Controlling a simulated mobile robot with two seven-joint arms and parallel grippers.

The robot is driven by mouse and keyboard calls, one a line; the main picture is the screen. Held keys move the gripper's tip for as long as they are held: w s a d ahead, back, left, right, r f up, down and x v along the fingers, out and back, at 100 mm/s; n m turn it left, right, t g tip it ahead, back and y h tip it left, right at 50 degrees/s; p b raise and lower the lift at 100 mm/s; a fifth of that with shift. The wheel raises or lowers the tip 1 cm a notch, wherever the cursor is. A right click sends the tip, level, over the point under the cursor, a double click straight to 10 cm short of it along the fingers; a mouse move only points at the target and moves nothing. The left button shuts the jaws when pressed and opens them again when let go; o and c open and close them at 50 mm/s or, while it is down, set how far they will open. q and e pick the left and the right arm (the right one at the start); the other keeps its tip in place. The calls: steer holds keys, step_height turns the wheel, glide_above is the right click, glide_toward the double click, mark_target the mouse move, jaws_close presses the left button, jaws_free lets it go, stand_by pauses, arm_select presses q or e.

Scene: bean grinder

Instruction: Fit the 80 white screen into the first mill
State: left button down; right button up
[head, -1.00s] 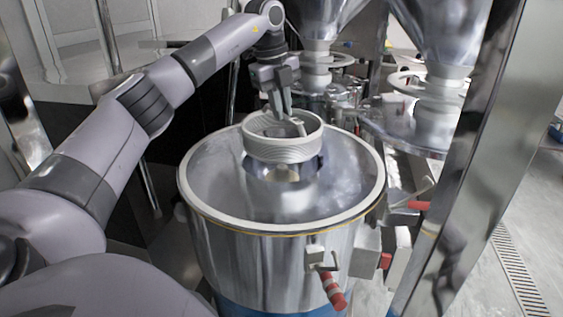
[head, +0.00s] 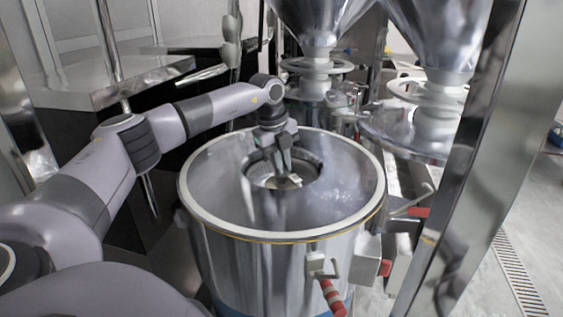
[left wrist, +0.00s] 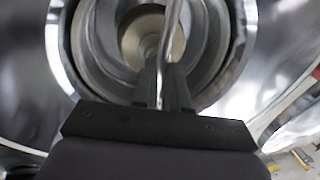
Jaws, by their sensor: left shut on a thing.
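The first mill (head: 345,190) is an open round steel drum with a pale rim in the middle of the head view. My left gripper (head: 282,176) is down inside its central opening. In the left wrist view, the left gripper (left wrist: 160,92) is shut on a thin metal bar, which appears to be the handle of the screen (left wrist: 172,35). The screen, a pale ring, now sits low within the opening, mostly hidden by the gripper and the well's wall. I cannot tell whether it is fully seated. My right gripper is not in view.
Two steel hoppers (head: 322,18) with other mill parts stand behind the drum. A steel post (head: 475,150) rises close on the right. Red-handled clamps (head: 332,296) stick out from the drum's front and right side. A metal bench (head: 110,85) is at back left.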

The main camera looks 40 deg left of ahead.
arm_select(q)
steer(key=shift+f, duration=0.1)
steer(key=c, duration=1.2)
jaws_free()
steer(key=shift+o, duration=0.2)
step_height(320, 180, up, 12)
steer(key=s, duration=0.2)
steer(key=shift+a+b, duration=0.3)
steer(key=shift+a, duration=0.05)
steer(key=shift+s, duration=0.2)
